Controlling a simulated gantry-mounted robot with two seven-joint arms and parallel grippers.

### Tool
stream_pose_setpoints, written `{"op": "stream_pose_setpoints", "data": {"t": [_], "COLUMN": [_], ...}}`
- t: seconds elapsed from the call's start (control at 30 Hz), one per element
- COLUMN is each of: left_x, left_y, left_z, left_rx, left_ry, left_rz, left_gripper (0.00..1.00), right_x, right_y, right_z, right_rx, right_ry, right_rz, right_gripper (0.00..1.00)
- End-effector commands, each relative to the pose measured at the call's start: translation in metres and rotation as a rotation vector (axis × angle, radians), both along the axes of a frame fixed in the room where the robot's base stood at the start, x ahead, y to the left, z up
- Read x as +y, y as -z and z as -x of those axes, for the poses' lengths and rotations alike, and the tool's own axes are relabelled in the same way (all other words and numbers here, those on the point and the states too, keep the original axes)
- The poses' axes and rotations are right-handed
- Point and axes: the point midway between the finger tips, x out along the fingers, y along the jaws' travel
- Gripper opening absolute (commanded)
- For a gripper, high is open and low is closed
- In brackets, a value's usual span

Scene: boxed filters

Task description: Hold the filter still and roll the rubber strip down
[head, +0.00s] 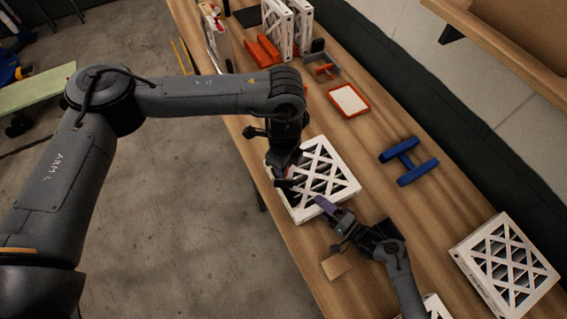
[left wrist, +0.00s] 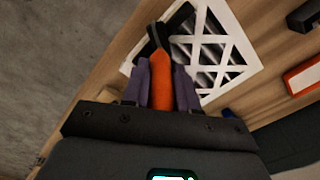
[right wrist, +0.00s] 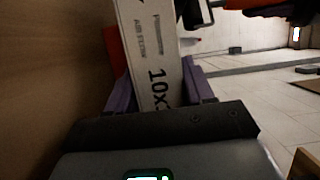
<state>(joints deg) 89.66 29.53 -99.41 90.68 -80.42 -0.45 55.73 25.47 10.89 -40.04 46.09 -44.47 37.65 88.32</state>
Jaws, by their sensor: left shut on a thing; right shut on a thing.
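The white filter (head: 345,178) with a lattice face lies flat on the wooden bench in the head view. It also shows in the left wrist view (left wrist: 247,57). My left gripper (head: 287,178) is over the filter's left edge, shut on the orange handle of a roller (left wrist: 161,85) with a black head. My right gripper (head: 322,206) is at the filter's near edge, shut on its frame; the printed side (right wrist: 150,50) lies between the fingers in the right wrist view. The black roller head shows close to that side. I cannot make out the rubber strip for certain.
A blue H-shaped piece (head: 408,161) and an orange-rimmed tray (head: 364,110) lie beyond the filter. Upright filters (head: 280,28) stand at the far end by an orange rack (head: 262,52). Another filter (head: 505,268) lies at right. A tan card (head: 336,266) is near the bench's front edge.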

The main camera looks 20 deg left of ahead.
Motion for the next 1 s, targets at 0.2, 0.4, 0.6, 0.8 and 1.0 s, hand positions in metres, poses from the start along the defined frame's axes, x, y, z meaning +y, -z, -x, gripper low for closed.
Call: {"op": "stream_pose_setpoints", "data": {"t": [0.2, 0.4, 0.6, 0.8, 1.0], "left_x": [0.000, 0.000, 0.000, 0.000, 0.000], "left_y": [0.002, -0.003, -0.019, -0.036, -0.052], "left_z": [0.000, 0.000, 0.000, -0.001, 0.000], "left_rx": [0.001, 0.001, -0.001, -0.003, -0.002], "left_ry": [0.000, 0.000, 0.000, 0.000, 0.001], "left_rz": [-0.001, -0.001, 0.000, -0.001, -0.001], "left_gripper": [0.00, 0.00, 0.00, 0.00, 0.00], "right_x": [0.000, 0.000, 0.000, 0.000, 0.000], "right_y": [0.000, 0.000, 0.000, 0.000, 0.000], "right_z": [0.000, 0.000, 0.000, 0.000, 0.000], "right_rx": [0.000, 0.000, 0.000, 0.000, 0.000], "right_ry": [0.000, 0.000, 0.000, 0.000, 0.000], "right_rz": [-0.001, -0.001, -0.001, -0.001, 0.000], "right_gripper": [0.19, 0.19, 0.19, 0.19, 0.19]}}
